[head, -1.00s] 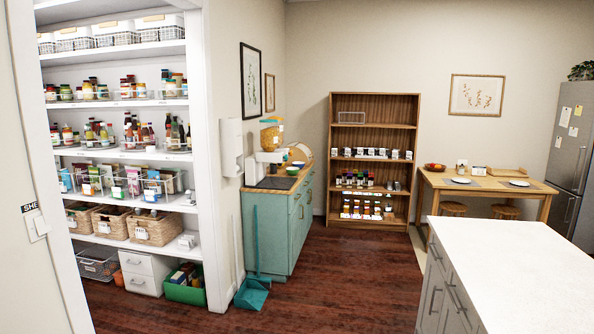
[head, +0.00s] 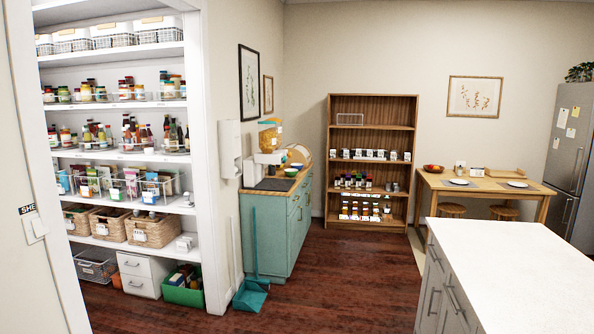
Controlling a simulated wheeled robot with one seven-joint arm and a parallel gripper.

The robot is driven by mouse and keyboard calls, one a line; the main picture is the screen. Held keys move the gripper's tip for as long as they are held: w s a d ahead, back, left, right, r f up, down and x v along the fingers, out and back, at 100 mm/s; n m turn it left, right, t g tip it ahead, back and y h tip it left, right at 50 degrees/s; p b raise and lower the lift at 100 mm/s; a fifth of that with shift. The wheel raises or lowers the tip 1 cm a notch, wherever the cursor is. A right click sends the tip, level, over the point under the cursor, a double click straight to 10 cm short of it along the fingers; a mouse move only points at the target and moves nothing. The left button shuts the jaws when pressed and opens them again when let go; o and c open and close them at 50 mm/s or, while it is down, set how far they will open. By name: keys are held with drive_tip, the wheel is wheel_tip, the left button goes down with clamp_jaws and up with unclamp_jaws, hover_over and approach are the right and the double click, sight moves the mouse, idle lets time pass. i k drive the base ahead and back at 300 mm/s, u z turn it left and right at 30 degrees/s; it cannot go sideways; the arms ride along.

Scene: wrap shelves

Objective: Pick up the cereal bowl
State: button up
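A small green bowl (head: 291,172) with a pale inside sits on top of the teal cabinet (head: 268,222), near its front edge. It is small in the head view, and I cannot tell what is in it. A cereal dispenser (head: 270,138) with yellow-orange contents stands just behind and left of it on the same cabinet. Another light, rounded item is behind the bowl, too small to make out. My gripper is not in view.
A teal dustpan (head: 250,296) with a long handle leans at the cabinet's near end. A white-topped island (head: 510,265) fills the right foreground. Pantry shelves (head: 120,153) stand at left. Dark wood floor (head: 340,280) is clear between cabinet and island.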

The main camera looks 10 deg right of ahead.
sight(291, 173)
drive_tip(key=z, duration=0.55)
drive_tip(key=i, duration=7.9)
drive_tip(key=u, duration=4.15)
